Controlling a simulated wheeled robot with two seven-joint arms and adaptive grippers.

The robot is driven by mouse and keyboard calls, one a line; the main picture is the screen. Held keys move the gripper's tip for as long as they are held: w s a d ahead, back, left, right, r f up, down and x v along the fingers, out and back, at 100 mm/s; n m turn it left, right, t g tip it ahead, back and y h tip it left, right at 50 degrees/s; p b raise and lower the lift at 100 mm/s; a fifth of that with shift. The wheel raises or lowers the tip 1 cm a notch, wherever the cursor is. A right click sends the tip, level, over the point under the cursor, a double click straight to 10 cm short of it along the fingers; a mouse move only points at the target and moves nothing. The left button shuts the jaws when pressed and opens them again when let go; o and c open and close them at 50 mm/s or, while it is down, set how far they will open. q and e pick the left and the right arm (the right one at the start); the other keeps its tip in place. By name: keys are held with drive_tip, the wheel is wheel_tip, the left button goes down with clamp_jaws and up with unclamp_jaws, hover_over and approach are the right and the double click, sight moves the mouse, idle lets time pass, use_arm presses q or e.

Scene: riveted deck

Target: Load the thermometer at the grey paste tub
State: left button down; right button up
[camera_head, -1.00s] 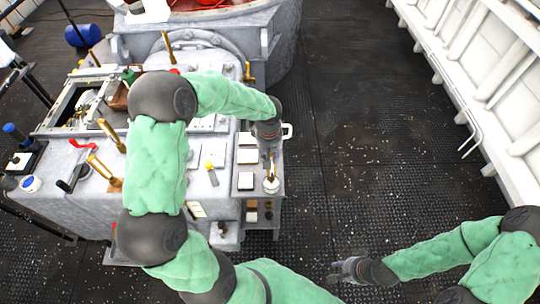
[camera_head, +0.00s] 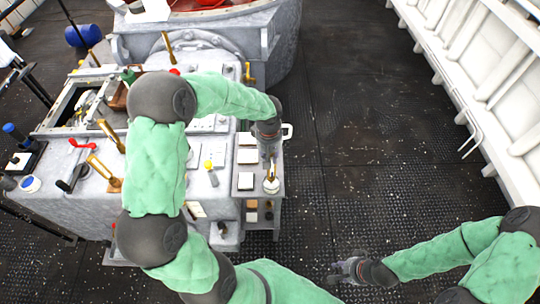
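My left gripper (camera_head: 268,152) points down over the side shelf (camera_head: 245,192) at the right end of the grey machine. Its fingers are small and partly hidden, so I cannot tell whether they are open or shut. Just below it stands a small pale item with a brass-coloured stem (camera_head: 271,186); I cannot tell whether they touch. My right gripper (camera_head: 342,270) is low over the dark deck, its fingers apart and empty. I cannot make out a thermometer or a grey paste tub for certain.
The grey machine (camera_head: 70,208) carries brass levers (camera_head: 104,170), a red-handled crank (camera_head: 82,144) and a white-and-blue round tub (camera_head: 31,184). White square pads (camera_head: 246,156) lie on the shelf. The deck (camera_head: 370,150) right of it is clear up to the white ribbed wall (camera_head: 490,90).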

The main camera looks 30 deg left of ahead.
use_arm(q)
drive_tip(key=shift+r+p, duration=2.2)
drive_tip(key=shift+r, duration=1.35)
drive_tip(key=shift+f, duration=0.15)
